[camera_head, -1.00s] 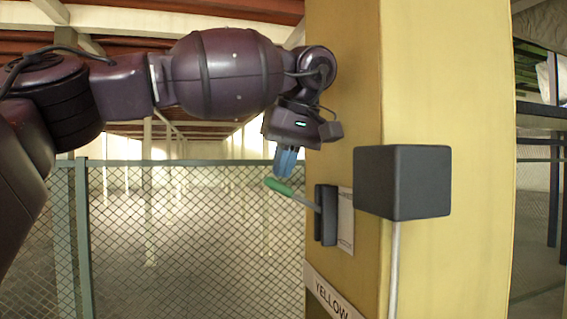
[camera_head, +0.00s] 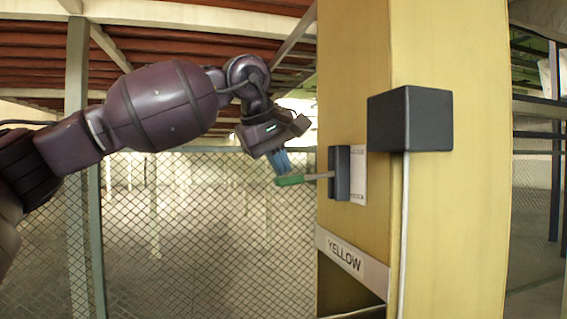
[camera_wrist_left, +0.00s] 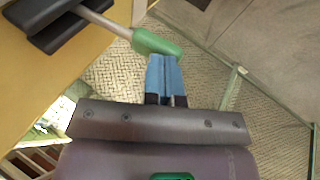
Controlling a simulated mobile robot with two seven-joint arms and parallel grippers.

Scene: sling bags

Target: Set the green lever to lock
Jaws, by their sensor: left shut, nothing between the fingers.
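The green lever (camera_head: 290,180) is a grey rod with a green grip, sticking out to the left from a dark mount (camera_head: 340,173) on the yellow pillar. In the head view it lies nearly level, the green end a touch lower. My left gripper (camera_head: 281,168) has blue fingers, shut and empty, just above the green grip. In the left wrist view the fingertips (camera_wrist_left: 165,58) are right at the green grip (camera_wrist_left: 156,42); they look to be touching or very close to it. A white label beside the mount is too small to read. My right gripper is not in view.
The yellow pillar (camera_head: 455,220) carries a dark box (camera_head: 410,118) with a pale conduit below it, right of the lever. A "YELLOW" sign (camera_head: 344,258) is lower on the pillar. A mesh fence (camera_head: 190,220) stands behind, left of the pillar.

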